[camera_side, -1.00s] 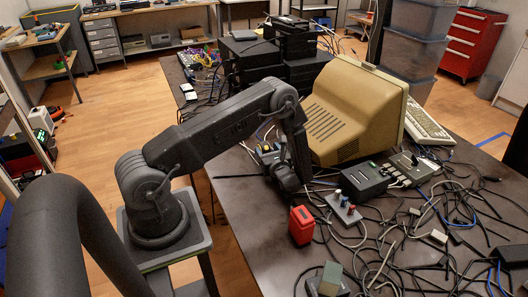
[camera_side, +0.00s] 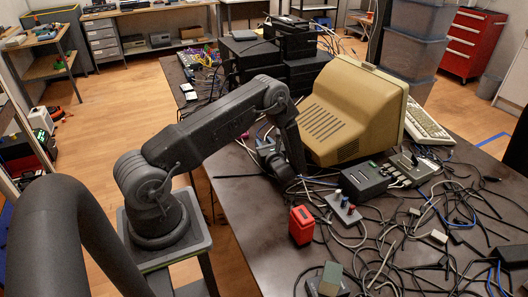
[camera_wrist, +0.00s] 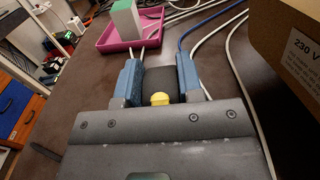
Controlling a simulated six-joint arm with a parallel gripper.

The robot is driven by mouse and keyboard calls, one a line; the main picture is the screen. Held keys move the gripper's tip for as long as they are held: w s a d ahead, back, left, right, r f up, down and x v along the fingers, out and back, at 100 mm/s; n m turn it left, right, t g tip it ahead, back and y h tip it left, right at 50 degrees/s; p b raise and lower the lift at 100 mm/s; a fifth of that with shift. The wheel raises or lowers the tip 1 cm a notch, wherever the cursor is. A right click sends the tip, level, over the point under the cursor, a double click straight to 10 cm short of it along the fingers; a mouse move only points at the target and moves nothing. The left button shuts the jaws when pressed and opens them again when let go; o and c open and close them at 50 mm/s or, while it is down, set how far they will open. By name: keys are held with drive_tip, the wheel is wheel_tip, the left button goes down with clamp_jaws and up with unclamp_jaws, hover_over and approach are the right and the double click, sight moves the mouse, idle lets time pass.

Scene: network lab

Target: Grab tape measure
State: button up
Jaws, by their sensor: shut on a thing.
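The tape measure (camera_wrist: 159,98) shows in the wrist view as a dark body with a yellow part, between the two blue fingers of my gripper (camera_wrist: 160,76). The fingers are shut on it, one on each side. In the side view my gripper (camera_side: 268,150) is at the left of the beige monitor, over the dark table. The tape measure cannot be made out there. Its underside is hidden, so I cannot tell whether it touches the table.
The beige monitor (camera_side: 345,115) stands close on the right. A pink tray (camera_wrist: 120,43) holding a green-and-white block (camera_wrist: 126,18) lies beyond the fingers. Cables run beside them. A red device (camera_side: 302,225) stands near the table edge. Tangled cables (camera_side: 400,245) cover the table's right part.

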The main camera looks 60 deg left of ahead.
sight(264, 143)
drive_tip(key=c, duration=0.4)
drive_tip(key=shift+r, duration=0.1)
drive_tip(key=shift+r, duration=0.55)
wheel_tip(264, 143, up, 3)
drive_tip(key=shift+f, duration=0.1)
drive_tip(key=s+a+r, duration=0.4)
drive_tip(key=s+r, duration=0.3)
drive_tip(key=s, duration=0.3)
drive_tip(key=shift+s+a, duration=0.25)
drive_tip(key=shift+s, duration=0.15)
